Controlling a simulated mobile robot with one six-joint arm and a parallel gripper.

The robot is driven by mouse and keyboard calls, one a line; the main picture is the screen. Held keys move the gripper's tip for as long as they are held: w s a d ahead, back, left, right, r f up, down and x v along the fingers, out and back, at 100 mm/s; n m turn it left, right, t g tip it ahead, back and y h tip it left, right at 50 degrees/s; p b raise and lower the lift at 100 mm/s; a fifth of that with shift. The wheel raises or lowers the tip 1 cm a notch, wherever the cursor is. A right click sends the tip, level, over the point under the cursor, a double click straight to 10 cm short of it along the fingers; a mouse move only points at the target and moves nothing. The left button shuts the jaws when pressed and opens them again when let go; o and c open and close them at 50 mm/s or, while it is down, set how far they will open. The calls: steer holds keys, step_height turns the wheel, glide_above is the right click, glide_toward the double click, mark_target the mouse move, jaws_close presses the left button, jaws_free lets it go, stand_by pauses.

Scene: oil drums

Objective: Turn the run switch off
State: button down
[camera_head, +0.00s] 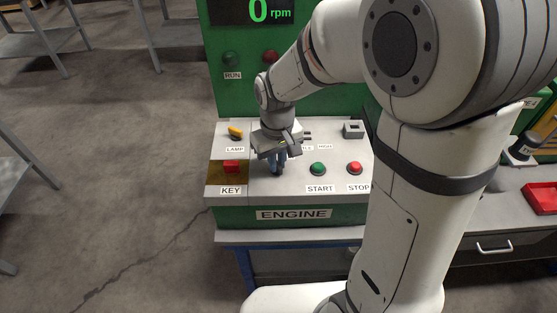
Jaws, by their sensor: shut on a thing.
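The engine control panel (305,213) stands ahead with a light top face. My gripper (277,165) points down onto it, between the red KEY switch (231,167) and the green START button (318,169). My gripper is shut on a small control there, which looks to be the run switch; the gripper hides most of it and its label. I cannot tell which way it is turned. The rpm display (254,10) reads 0. The RUN lamp (231,59) looks dark green and unlit.
A yellow LAMP switch (235,132) is behind and left of my gripper. A red STOP button (355,168) is to the right, with a grey square fitting (353,129) behind it. A red tray (541,197) lies far right. Open floor is at left.

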mark_target(278, 164)
steer(key=shift+s+f+n, duration=0.1)
steer(key=shift+n, duration=0.4)
steer(key=c, duration=1.5)
jaws_free()
steer(key=shift+r, duration=0.5)
step_height(278, 164, up, 7)
steer(key=shift+f, duration=0.1)
steer(key=shift+d, duration=0.1)
steer(key=s+d+m+t, duration=0.1)
steer(key=s+d+m, duration=0.1)
steer(key=s+d, duration=0.2)
steer(key=s+d+r+m, duration=0.1)
steer(key=s+d+m, duration=0.1)
steer(key=s+d, duration=0.2)
steer(key=s+d+r+m+t, duration=0.1)
steer(key=s+d, duration=0.3)
steer(key=shift+d+m+t, duration=0.15)
steer(key=shift+m+t, duration=0.15)
steer(key=shift+m, duration=0.1)
